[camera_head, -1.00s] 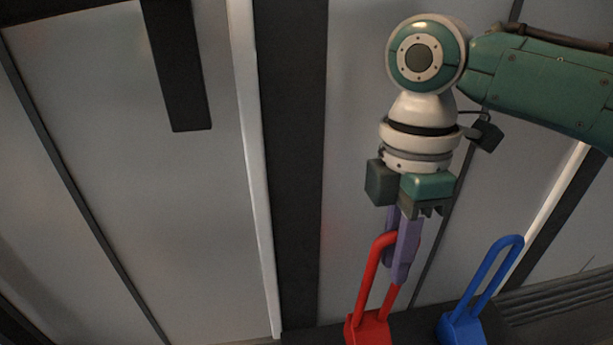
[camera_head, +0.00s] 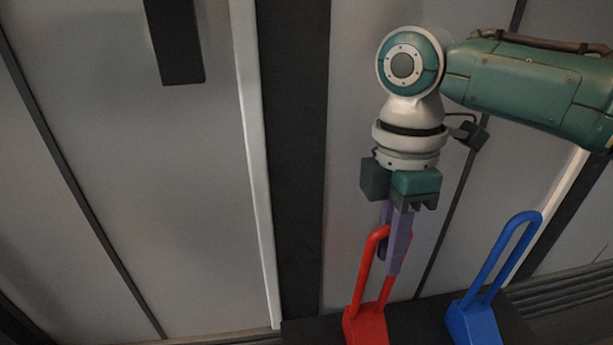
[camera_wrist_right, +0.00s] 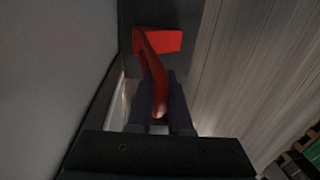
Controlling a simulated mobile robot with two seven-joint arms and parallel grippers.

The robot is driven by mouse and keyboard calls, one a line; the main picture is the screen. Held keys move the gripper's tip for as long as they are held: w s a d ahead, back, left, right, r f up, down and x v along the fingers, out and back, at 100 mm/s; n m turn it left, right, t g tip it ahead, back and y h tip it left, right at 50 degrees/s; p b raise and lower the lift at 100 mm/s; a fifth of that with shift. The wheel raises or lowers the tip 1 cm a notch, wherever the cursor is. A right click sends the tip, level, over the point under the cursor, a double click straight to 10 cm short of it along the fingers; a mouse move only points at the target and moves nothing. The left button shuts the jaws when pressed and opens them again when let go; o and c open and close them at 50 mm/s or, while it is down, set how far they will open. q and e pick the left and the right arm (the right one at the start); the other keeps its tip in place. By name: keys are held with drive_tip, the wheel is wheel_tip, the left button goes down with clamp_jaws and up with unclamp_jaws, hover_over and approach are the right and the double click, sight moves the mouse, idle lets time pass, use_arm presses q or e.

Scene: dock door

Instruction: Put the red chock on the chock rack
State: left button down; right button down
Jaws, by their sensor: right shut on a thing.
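The red chock (camera_head: 366,323) has a tall loop handle and shows at the bottom of the head view, in front of or over a dark surface. My right gripper (camera_head: 394,252) points down and is shut on the top of the handle. In the right wrist view the red chock (camera_wrist_right: 158,42) hangs off the fingers, its handle running between the fingertips (camera_wrist_right: 160,100). I cannot tell whether the chock's base touches the dark surface. My left gripper is not in view. I cannot make out for certain which surface is the chock rack.
A blue chock (camera_head: 474,318) with a similar loop handle stands to the right on a dark block (camera_head: 415,312). Behind are grey wall panels (camera_head: 180,220) with a dark vertical post (camera_head: 292,180). Ribbed dark strips (camera_head: 570,297) lie at lower right.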

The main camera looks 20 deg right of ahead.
drive_tip(key=shift+w+d+f, duration=0.1)
drive_tip(key=shift+w+f, duration=0.25)
drive_tip(key=shift+f, duration=0.15)
drive_tip(key=c, duration=1.2)
unclamp_jaws()
drive_tip(key=shift+s+f, duration=0.1)
drive_tip(key=shift+s, duration=0.1)
drive_tip(key=o, duration=0.4)
drive_tip(key=shift+c, duration=0.2)
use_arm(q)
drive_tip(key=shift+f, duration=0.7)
